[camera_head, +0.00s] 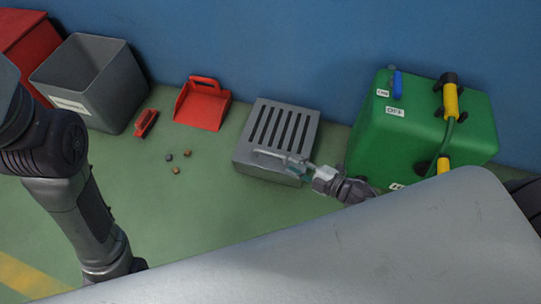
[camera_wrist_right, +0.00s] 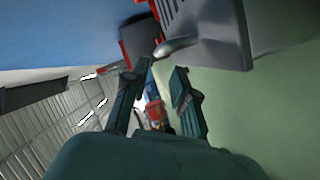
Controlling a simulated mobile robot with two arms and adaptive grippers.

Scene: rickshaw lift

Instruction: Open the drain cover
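The drain cover is the slotted grey top (camera_head: 284,128) of a low grey box on the floor, and it lies closed and flat. A pale handle (camera_head: 266,153) runs along its near edge. In the right wrist view the slotted grey cover (camera_wrist_right: 208,32) is at the top, with its rounded handle (camera_wrist_right: 176,44) just beyond the fingertips. My right gripper (camera_head: 298,162) is at the near edge of the box, close to the handle. Its two fingers (camera_wrist_right: 162,72) are apart with nothing between them. I cannot tell whether they touch the handle. My left gripper is hidden.
A green tank (camera_head: 415,135) with yellow fittings stands right of the box. A red dustpan (camera_head: 202,106), a red brush (camera_head: 146,122), small debris (camera_head: 177,169) and a grey bin (camera_head: 118,95) are to the left. The blue wall is behind; green floor lies clear in front.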

